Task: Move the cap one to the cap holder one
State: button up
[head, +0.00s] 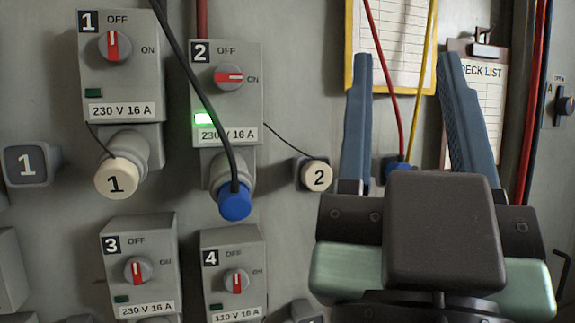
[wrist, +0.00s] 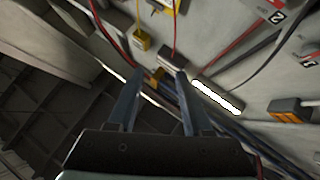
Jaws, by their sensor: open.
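The cap one (head: 116,178) is a cream round cap marked 1. It sits on the grey socket under the box for outlet 1, left in the head view, tied by a thin black cord. The cap holder one (head: 32,164) is a dark grey block marked 1 on the wall, left of the cap and apart from it. No cap covers its face. My gripper (head: 405,75) is open and empty, right of both, with its blue-grey fingers pointing up in the head view. It also shows in the wrist view (wrist: 152,75), where I cannot make out the cap or its holder.
Outlet 2 (head: 226,92) has a lit green lamp and a blue plug (head: 234,201) with a black cable. A cap marked 2 (head: 317,176) sits at its holder between outlet 2 and my gripper. Red and yellow cables (head: 424,75) hang near my fingers. Boxes 3 (head: 140,262) and 4 are below.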

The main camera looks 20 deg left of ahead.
jog(key=shift+s+d, duration=0.15)
jog(key=shift+s, duration=0.1)
jog(key=shift+o, duration=1.1)
jog(key=shift+r, duration=0.1)
jog(key=o, duration=0.5)
jog(key=w+a+p, duration=0.1)
jog(key=w+a+f+m+y+p, duration=0.1)
jog(key=a, duration=0.1)
jog(key=w+a+m+g+y+p, duration=0.1)
jog(key=shift+a+f, duration=0.2)
jog(key=shift+a, duration=0.15)
jog(key=s+a+f+m+g+y+p, duration=0.1)
jog(key=a+f+m+g+y+p, duration=0.2)
jog(key=a+f, duration=0.3)
jog(key=s+a+f+m+g+y+p, duration=0.1)
jog(key=a+f+m+g+y+p, duration=0.3)
jog(key=a, duration=1.2)
notch_tip(320, 180, down, 2)
jog(key=m+y+p, duration=0.2)
jog(key=shift+s+a+f+m+g+y, duration=0.2)
jog(key=shift+s+a+m+g+y, duration=0.05)
jog(key=shift+a+m+g+y, duration=0.05)
jog(key=shift+r, duration=0.1)
